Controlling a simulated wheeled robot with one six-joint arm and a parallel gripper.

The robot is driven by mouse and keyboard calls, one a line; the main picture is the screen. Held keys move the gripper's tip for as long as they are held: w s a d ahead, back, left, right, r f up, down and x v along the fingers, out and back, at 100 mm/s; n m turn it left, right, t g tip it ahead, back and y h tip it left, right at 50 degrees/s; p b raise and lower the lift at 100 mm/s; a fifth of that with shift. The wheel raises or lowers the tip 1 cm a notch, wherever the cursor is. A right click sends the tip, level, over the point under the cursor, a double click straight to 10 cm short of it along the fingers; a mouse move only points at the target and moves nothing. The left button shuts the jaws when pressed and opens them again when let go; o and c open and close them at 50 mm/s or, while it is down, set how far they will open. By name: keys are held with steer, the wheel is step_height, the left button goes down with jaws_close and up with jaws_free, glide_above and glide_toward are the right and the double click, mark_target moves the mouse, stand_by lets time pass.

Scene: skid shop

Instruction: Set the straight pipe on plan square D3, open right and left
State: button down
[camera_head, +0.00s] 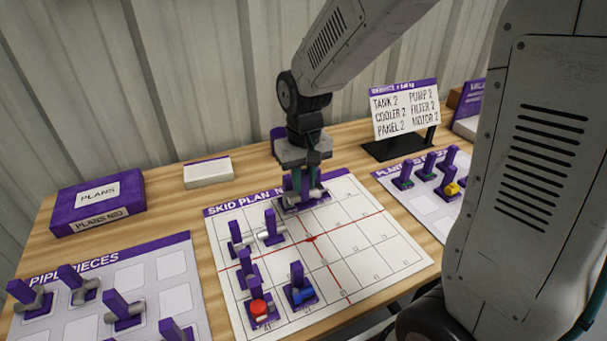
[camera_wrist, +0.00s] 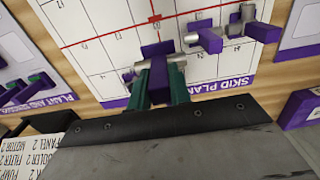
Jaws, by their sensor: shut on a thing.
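My gripper (camera_head: 303,180) is shut on the straight pipe (camera_head: 316,193), a grey pipe with a purple upright grip and purple base. It is over the back row of the skid plan (camera_head: 385,262), near the middle. In the wrist view, my gripper's green fingers (camera_wrist: 155,88) clasp the purple grip, and the grey pipe (camera_wrist: 176,63) shows at both sides, running left to right. I cannot tell whether its base touches the plan. The square's label under it is hidden.
On the plan stand grey pipe pieces (camera_head: 271,230) to the left, a red-topped piece (camera_head: 258,307) and a blue piece (camera_head: 300,290) in front. The plan's right side is clear. A pipe pieces tray (camera_head: 124,277) is left, a sign (camera_head: 405,110) and plant tray (camera_head: 424,199) right.

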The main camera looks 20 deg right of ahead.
mark_target(304, 194)
steer(key=shift+f, duration=1.9)
steer(key=shift+f, duration=0.1)
steer(key=shift+f, duration=1.7)
steer(key=shift+f, duration=0.65)
steer(key=c, duration=1.2)
jaws_free()
steer(key=shift+r, duration=0.25)
steer(key=shift+r, duration=0.3)
